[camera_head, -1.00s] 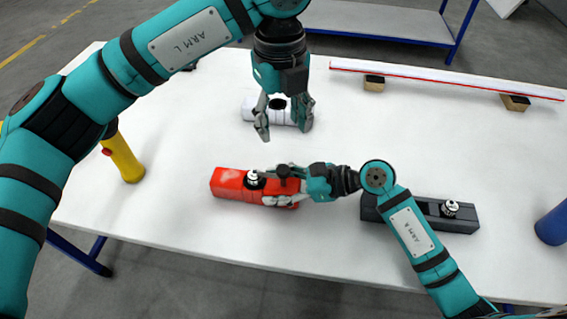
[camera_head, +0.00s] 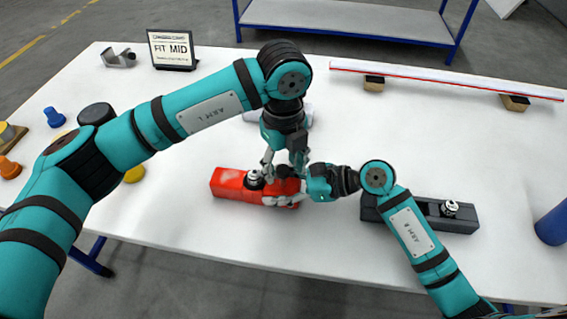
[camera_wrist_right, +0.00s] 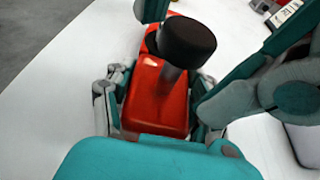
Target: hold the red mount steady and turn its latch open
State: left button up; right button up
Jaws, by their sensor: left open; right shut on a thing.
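The red mount (camera_head: 228,182) lies on the white table, with a silver fitting (camera_head: 255,178) on top. My right gripper (camera_head: 284,197) is shut on the mount's right end; in the right wrist view its fingers lie along both sides of the red body (camera_wrist_right: 158,95). The latch, a black round knob on a post (camera_wrist_right: 188,42), stands up from the mount in that view. In the head view it is mostly hidden by my left gripper (camera_head: 283,169). That gripper is open, pointing down over the mount by the latch; I cannot tell whether it touches the knob.
A dark mount (camera_head: 462,218) with a silver fitting lies at right. A white mount (camera_head: 252,116) is partly hidden behind my left arm. A blue cylinder (camera_head: 552,226) stands at the right edge. A sign (camera_head: 172,49) and long bar (camera_head: 445,79) are at the back.

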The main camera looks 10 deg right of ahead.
jog(key=shift+f, duration=0.1)
pick_arm(q)
grip_shut()
dwell(0.3)
jog(key=m, duration=0.4)
jog(key=shift+m, duration=0.4)
jog(key=m, duration=0.4)
jog(key=shift+d+m, duration=0.1)
jog(key=shift+m, duration=0.2)
pick_arm(e)
jog(key=shift+s, duration=0.1)
pick_arm(q)
jog(key=m, duration=0.4)
jog(key=shift+m, duration=2.2)
pick_arm(e)
jog(key=shift+a, duration=0.1)
pick_arm(q)
jog(key=shift+d, duration=0.1)
